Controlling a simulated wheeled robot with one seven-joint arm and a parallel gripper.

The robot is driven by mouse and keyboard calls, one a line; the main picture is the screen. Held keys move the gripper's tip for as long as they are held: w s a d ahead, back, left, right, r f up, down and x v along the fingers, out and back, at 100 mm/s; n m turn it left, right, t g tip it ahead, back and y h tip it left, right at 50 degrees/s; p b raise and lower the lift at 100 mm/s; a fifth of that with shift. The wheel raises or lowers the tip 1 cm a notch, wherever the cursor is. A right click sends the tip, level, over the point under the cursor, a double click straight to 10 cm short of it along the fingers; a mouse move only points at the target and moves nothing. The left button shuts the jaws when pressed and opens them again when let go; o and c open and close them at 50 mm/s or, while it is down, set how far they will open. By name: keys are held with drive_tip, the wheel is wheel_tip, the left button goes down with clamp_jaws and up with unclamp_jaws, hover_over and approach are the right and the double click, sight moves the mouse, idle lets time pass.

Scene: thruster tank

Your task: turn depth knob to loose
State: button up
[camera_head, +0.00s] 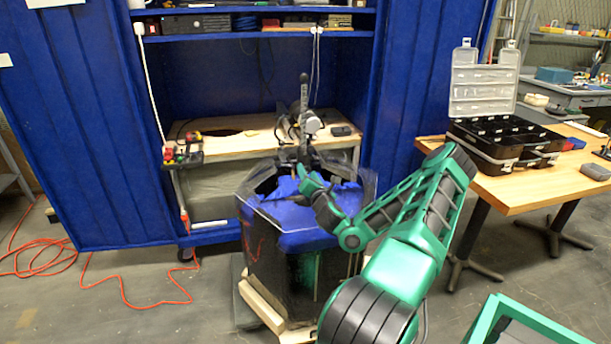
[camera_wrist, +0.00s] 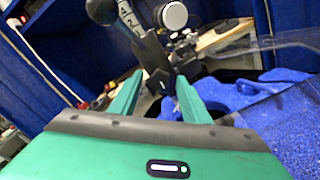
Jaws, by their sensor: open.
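A thruster motor with an upright shaft (camera_head: 304,95) and black clamp is fixed at the back rim of the tank (camera_head: 290,262). A pale round piece (camera_head: 313,124) faces forward beside the shaft; it also shows at the top of the wrist view (camera_wrist: 172,15). I cannot tell for sure whether it is the depth knob. My gripper (camera_head: 303,174) is over the tank, just in front of the clamp. In the wrist view my gripper (camera_wrist: 158,88) has its green fingers apart, with the black clamp (camera_wrist: 155,62) showing beyond and between them. Nothing is held.
Blue cloth-like material (camera_head: 292,218) lies in the tank, with clear sheet edges around the rim. A wooden bench (camera_head: 240,140) stands behind in a blue cabinet. A table (camera_head: 540,182) with an open black case (camera_head: 500,138) is at right. Orange cord (camera_head: 125,290) lies on the left floor.

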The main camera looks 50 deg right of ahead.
drive_tip(key=shift+w+d, duration=0.15)
drive_tip(key=shift+w, duration=0.05)
drive_tip(key=shift+c, duration=0.6)
drive_tip(key=c, duration=1)
drive_tip(key=shift+o, duration=0.4)
drive_tip(key=shift+n, duration=8.1)
